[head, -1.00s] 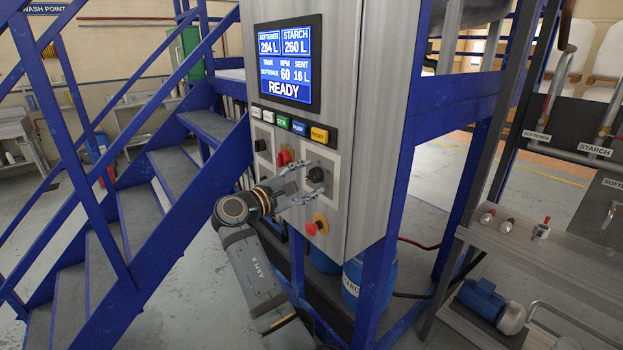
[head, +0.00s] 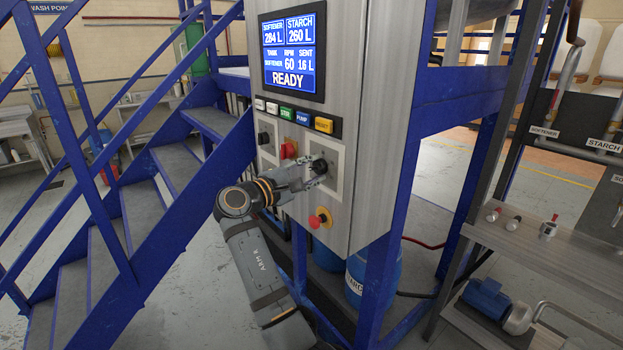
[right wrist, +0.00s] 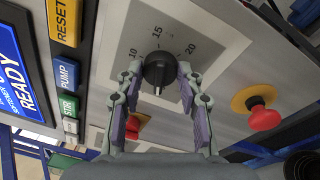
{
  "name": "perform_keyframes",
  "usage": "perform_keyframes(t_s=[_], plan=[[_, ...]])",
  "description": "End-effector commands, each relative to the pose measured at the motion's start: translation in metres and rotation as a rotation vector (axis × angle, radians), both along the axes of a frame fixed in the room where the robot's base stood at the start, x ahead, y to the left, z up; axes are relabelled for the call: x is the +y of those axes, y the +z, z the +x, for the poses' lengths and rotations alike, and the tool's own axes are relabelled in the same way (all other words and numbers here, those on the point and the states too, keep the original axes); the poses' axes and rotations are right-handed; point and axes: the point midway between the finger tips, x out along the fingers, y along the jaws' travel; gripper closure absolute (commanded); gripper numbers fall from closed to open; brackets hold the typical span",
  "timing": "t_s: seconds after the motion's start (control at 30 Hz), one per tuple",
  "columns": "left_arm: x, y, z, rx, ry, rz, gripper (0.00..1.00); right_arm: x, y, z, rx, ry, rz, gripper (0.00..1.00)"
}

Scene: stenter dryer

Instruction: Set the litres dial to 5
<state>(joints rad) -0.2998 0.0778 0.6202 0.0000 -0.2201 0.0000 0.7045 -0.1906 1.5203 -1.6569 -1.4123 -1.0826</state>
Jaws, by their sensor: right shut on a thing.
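The litres dial (head: 318,164) is a black round knob on a pale plate at the lower right of the control panel. It shows in the right wrist view (right wrist: 159,68), with the marks 10, 15 and 20 visible around it; other marks are hidden. A white line on the knob points toward the bottom of that picture, to no mark I can read. My right gripper (head: 316,172) is shut on the dial, one finger on each side, as the right wrist view (right wrist: 158,82) shows. My left gripper is not in view.
A row of buttons with a yellow RESET button (head: 324,125) lies above the dial. A red selector (head: 289,150) is left of it and a red emergency stop (head: 319,218) below. Blue stairs (head: 160,200) stand left.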

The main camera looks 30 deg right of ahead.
Motion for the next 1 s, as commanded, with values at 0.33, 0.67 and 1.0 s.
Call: perform_keyframes(t_s=[0.33, 0.67, 1.0], plan=[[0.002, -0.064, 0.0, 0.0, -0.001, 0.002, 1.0, 0.0, -0.011, 0.0, -0.318, 0.0, 0.024, 0.94], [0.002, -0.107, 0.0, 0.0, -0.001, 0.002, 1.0, 0.0, -0.01, 0.001, -0.608, -0.001, 0.048, 0.94], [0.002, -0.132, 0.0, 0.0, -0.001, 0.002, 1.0, 0.0, -0.008, 0.002, -0.801, -0.001, 0.064, 0.94]])
